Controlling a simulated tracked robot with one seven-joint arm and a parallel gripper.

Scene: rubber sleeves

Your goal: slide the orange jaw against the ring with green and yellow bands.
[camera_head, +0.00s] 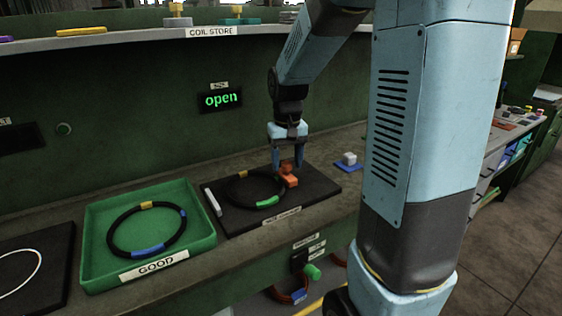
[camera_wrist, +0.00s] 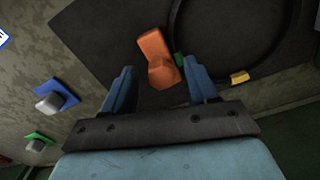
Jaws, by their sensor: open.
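The black ring with green and yellow bands (camera_head: 267,202) lies flat on a dark plate (camera_head: 320,181); it also shows in part in the wrist view, with its yellow band (camera_wrist: 239,77). The orange jaw (camera_head: 291,181) sits on the plate at the ring's right side. In the wrist view the orange jaw (camera_wrist: 153,46) lies close to the green band; I cannot tell whether they touch. A white bar (camera_head: 212,203) stands at the ring's left. My gripper (camera_head: 287,168) is open over the jaw, with the jaw's raised end between its fingertips (camera_wrist: 160,68).
A green tray marked GOOD (camera_head: 207,241) holds a ring with blue and yellow bands (camera_head: 123,223). A dark plate with a white ring (camera_head: 60,243) lies far left. A grey block on a blue base (camera_head: 348,160) stands right of the plate. A lit sign (camera_head: 220,100) reads "open".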

